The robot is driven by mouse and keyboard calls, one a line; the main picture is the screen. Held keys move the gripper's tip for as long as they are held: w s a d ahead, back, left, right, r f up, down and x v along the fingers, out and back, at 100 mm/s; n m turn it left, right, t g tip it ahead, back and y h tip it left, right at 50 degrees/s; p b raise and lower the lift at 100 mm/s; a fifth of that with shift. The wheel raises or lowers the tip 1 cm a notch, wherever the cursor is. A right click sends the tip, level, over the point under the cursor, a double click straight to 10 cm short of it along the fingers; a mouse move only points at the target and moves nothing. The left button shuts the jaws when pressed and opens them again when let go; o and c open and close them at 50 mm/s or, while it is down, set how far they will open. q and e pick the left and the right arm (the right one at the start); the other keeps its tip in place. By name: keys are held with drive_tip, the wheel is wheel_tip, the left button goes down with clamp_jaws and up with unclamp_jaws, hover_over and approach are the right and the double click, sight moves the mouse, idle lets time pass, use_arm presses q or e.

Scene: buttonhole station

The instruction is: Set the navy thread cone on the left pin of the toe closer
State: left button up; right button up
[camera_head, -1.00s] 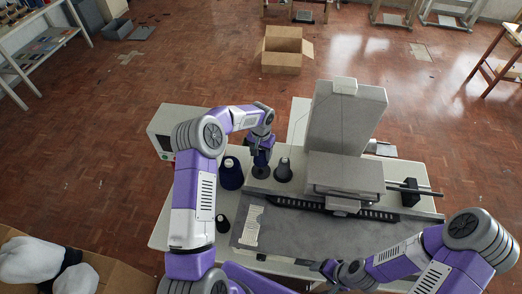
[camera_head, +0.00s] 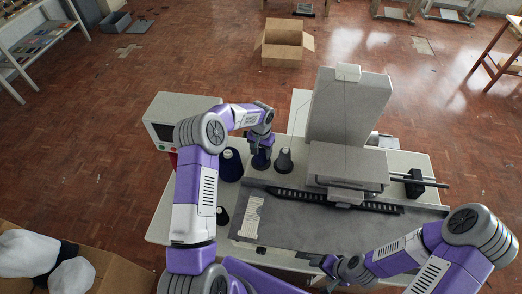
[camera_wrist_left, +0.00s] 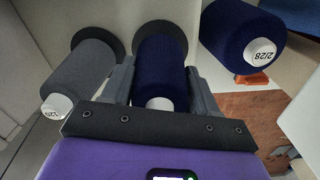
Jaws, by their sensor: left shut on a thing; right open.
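My left gripper (camera_head: 262,143) is shut on a navy thread cone (camera_head: 261,160), which also shows between its fingers in the left wrist view (camera_wrist_left: 160,62). The cone stands upright over a black disc (camera_wrist_left: 160,28) at the back of the toe closer's table, left of a grey cone (camera_head: 284,161). The disc is mostly hidden in the head view. The pin is hidden, so I cannot tell how the cone sits on it. Another navy cone (camera_head: 230,166) stands further left and is labelled 2/28 in the wrist view (camera_wrist_left: 243,38). My right gripper (camera_head: 328,262) is open and empty at the front edge.
The tall grey machine body (camera_head: 345,110) stands right of the cones. A grey control box (camera_head: 180,118) with a screen is behind my left arm. A carton of white and black items (camera_head: 100,265) is at lower left.

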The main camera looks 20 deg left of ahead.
use_arm(q)
drive_tip(key=shift+f+b, duration=0.5)
idle(0.3)
drive_tip(key=o, duration=1.2)
wheel_tip(320, 180, up, 8)
drive_tip(key=shift+f+b, duration=0.2)
drive_tip(key=shift+b, duration=0.1)
